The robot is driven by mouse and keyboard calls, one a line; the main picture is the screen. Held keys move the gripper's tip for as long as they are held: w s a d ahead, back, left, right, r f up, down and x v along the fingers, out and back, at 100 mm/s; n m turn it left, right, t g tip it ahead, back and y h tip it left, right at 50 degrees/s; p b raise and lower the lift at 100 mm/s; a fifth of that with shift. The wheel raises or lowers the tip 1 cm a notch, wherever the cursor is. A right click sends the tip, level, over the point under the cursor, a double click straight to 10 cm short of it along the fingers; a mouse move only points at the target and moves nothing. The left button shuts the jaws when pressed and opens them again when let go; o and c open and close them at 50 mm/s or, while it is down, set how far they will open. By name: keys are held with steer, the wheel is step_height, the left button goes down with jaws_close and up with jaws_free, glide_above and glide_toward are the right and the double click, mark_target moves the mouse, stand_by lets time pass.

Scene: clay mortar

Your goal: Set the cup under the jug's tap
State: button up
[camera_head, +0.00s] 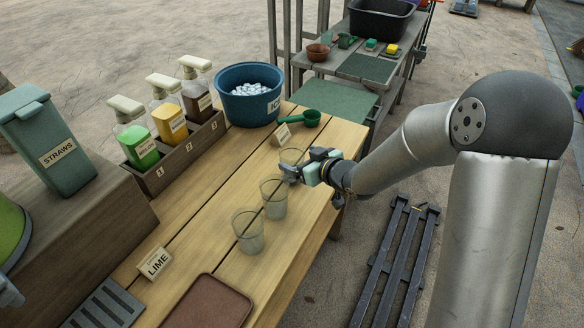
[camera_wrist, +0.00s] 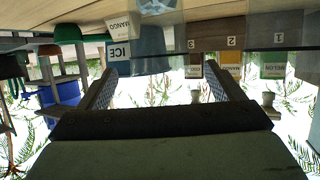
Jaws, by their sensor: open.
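Three clear cups stand in a row on the wooden table: a near cup (camera_head: 248,236), a middle cup (camera_head: 273,202) and a far cup (camera_head: 291,156). My gripper (camera_head: 289,172) is open at the far cup, partly covering it in the head view. In the wrist view my open fingers (camera_wrist: 165,88) frame a see-through shape that looks like a cup (camera_wrist: 152,45); whether they touch it is unclear. A green jug (camera_head: 12,235) is cut off at the left edge, with a grey tap-like part (camera_head: 8,294) low on it.
A slatted grey tray (camera_head: 104,306), a LIME sign (camera_head: 154,264) and a brown tray (camera_head: 210,304) lie at the table's near end. A bottle rack (camera_head: 175,158), blue ice bucket (camera_head: 249,97) and green scoop (camera_head: 304,118) are farther back. A straw box (camera_head: 48,140) stands left.

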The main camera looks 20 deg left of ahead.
mark_target(285, 152)
steer(key=x, duration=0.4)
steer(key=shift+w+a+f, duration=0.15)
steer(key=shift+w+a, duration=0.05)
steer(key=shift+a, duration=0.15)
steer(key=c, duration=1.5)
